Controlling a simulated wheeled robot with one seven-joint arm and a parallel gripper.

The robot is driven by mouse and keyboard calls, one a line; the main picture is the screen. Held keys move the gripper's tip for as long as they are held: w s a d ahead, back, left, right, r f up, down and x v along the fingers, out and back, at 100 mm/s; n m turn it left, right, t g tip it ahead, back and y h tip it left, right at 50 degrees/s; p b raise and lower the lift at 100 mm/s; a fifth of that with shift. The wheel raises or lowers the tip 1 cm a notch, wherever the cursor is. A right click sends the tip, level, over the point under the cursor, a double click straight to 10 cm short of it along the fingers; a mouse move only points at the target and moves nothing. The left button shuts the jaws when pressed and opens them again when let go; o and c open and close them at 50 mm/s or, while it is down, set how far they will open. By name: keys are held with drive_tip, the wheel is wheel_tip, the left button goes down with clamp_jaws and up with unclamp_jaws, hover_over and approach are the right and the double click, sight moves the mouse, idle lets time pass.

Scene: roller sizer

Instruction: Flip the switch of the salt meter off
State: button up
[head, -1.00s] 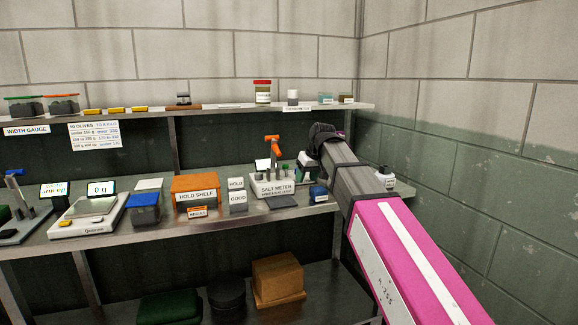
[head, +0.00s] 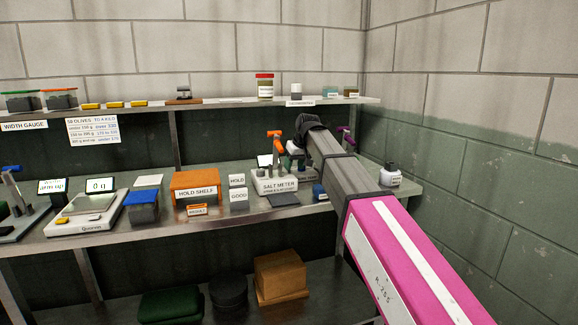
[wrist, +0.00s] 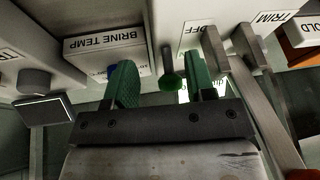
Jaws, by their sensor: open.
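The salt meter (head: 278,187) is a light box with a printed label, on the bench below my forearm. An orange-topped post (head: 275,145) stands on it. The wrist view shows it upside down, with an OFF label (wrist: 189,36) on a pale panel.
A BRINE TEMP box (wrist: 105,45) is close to my left finger in the wrist view. Grey metal bars (wrist: 240,75) run close past the right finger. The HOLD SHELF box (head: 196,190) stands left of the meter.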

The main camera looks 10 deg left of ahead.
drive_tip(key=w+a, duration=0.2)
drive_tip(key=shift+a, duration=0.3)
drive_tip(key=shift+a+f, duration=0.1)
drive_tip(key=shift+f, duration=0.5)
drive_tip(key=shift+c, duration=0.3)
drive_tip(key=c, duration=0.7)
drive_tip(key=shift+s, duration=0.1)
drive_tip(key=shift+c, duration=0.2)
